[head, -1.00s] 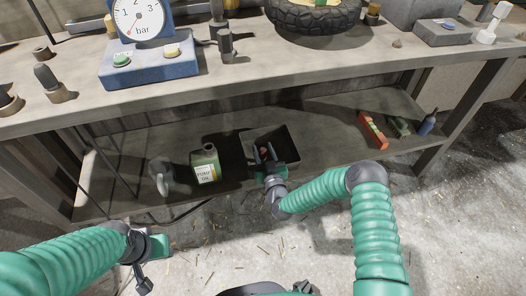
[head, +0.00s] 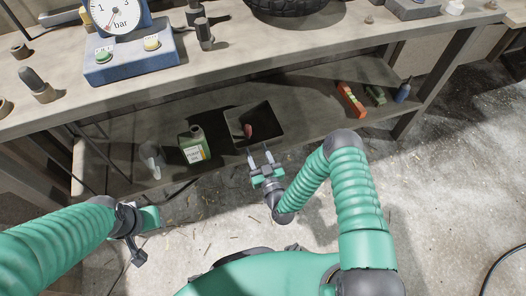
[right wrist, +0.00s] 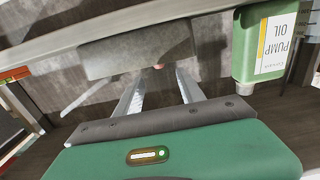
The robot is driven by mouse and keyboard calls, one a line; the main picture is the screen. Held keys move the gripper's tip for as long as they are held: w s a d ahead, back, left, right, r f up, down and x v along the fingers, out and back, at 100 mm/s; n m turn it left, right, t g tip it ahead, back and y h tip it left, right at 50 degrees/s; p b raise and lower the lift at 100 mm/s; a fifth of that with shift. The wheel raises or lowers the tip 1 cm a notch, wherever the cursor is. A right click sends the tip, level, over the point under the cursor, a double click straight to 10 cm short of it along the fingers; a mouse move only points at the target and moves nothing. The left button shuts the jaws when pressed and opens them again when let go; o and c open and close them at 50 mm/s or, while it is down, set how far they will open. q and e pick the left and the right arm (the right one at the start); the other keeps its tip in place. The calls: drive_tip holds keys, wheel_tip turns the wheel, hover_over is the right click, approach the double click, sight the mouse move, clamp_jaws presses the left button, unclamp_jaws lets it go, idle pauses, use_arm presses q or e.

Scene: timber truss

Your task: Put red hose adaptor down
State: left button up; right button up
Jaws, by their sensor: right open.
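The red hose adaptor (head: 248,131) lies inside an open dark bin (head: 270,143) on the lower shelf, leaning near its left side. In the right wrist view a small reddish bit (right wrist: 158,66) shows at the rim of the grey bin (right wrist: 130,52). My right gripper (head: 261,156) is open and empty, just in front of the bin and apart from the adaptor. Its two fingers (right wrist: 160,88) are spread in the right wrist view. My left gripper (head: 140,240) is at lower left, well away from the bin; its jaws cannot be made out.
A green pump oil can (head: 194,147) stands left of the bin, with a grey jug (head: 150,160) further left. An orange level (head: 351,100) and a blue bottle (head: 403,91) lie to the right. The workbench top (head: 270,52) overhangs the shelf.

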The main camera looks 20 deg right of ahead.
drive_tip(key=w+a+r+n+g+y, duration=0.1)
drive_tip(key=g, duration=0.1)
drive_tip(key=w+a+r+n+g+y, duration=0.1)
drive_tip(key=n+g, duration=0.1)
drive_tip(key=shift+r+y, duration=0.15)
drive_tip(key=shift+y, duration=0.15)
drive_tip(key=s+d+r+m+g+h, duration=0.1)
drive_tip(key=s+d+r+g, duration=0.1)
drive_tip(key=s, duration=0.6)
drive_tip(key=s+d+r+m+g+h, duration=0.1)
drive_tip(key=s+d+r+g, duration=0.1)
drive_tip(key=s+r+g, duration=0.3)
drive_tip(key=s+d+r+m+g+h, duration=0.1)
drive_tip(key=s+r+g, duration=0.3)
drive_tip(key=s, duration=0.7)
wheel_tip(320, 180, up, 2)
drive_tip(key=shift+d+r+m+h, duration=0.1)
drive_tip(key=shift+d+m+h, duration=0.2)
drive_tip(key=shift+d, duration=0.55)
